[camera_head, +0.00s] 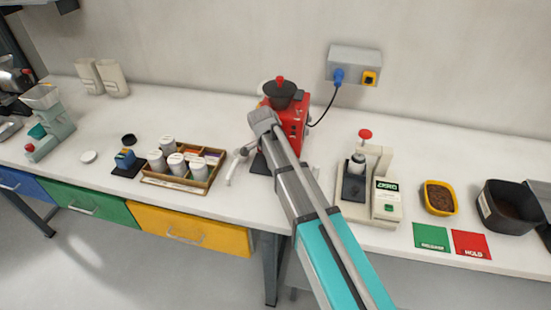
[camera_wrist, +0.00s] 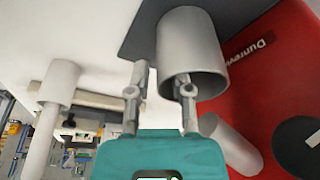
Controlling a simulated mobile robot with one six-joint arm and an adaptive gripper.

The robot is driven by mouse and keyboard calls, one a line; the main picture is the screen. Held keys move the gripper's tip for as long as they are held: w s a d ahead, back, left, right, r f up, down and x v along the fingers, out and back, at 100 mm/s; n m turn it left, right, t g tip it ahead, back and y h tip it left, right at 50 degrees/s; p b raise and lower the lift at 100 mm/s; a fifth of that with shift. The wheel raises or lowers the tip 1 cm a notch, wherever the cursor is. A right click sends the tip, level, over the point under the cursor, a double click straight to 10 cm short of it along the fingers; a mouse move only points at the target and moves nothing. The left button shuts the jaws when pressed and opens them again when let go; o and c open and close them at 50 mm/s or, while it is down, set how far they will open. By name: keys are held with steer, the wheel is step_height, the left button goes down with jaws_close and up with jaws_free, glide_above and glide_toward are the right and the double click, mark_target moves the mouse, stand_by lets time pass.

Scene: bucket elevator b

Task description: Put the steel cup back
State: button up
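In the wrist view, a plain grey cylinder, seemingly the steel cup (camera_wrist: 187,35), stands on a dark base plate (camera_wrist: 138,38) beside the red machine (camera_wrist: 262,75). Its open mouth faces my camera. My gripper (camera_wrist: 160,85) is open, its two fingers apart. The left finger is outside the cup's wall and the right finger overlaps the cup's mouth; I cannot tell whether either touches it. In the head view, my arm covers the front of the red machine (camera_head: 296,118), hiding the cup and my fingers.
A pale lever-like part (camera_head: 236,163) projects left of the machine; a wooden organiser (camera_head: 212,178) with white jars is further left. A scale (camera_head: 386,205) stands right, with a yellow tray (camera_head: 456,198) and a black bin (camera_head: 488,205) beyond. A wall socket box (camera_head: 354,58) is behind.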

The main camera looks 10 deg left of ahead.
steer(key=shift+f, duration=0.1)
stand_by(0.4)
steer(key=p+v, duration=0.2)
steer(key=shift+w+a+r+p, duration=0.15)
steer(key=shift+w+r+p, duration=0.1)
steer(key=shift+r+p, duration=0.1)
steer(key=shift+p+v, duration=0.75)
steer(key=shift+v, duration=0.2)
steer(key=p+v, duration=0.9)
steer(key=shift+s+r, duration=0.1)
steer(key=shift+s, duration=0.2)
steer(key=s+d+n+y, duration=0.1)
steer(key=s+d+n, duration=0.3)
steer(key=d, duration=0.7)
steer(key=s+d+n+g, duration=0.1)
steer(key=s+d+n, duration=0.2)
steer(key=d, duration=0.9)
steer(key=s+d+n+y, duration=0.1)
steer(key=s+d+n, duration=0.3)
steer(key=s+d, duration=0.3)
steer(key=shift+d+f+n+g+y, duration=0.15)
steer(key=shift+d+f, duration=0.05)
steer(key=shift+d, duration=1.05)
steer(key=shift+d+f+n+g+y, duration=0.15)
steer(key=shift+d, duration=1.1)
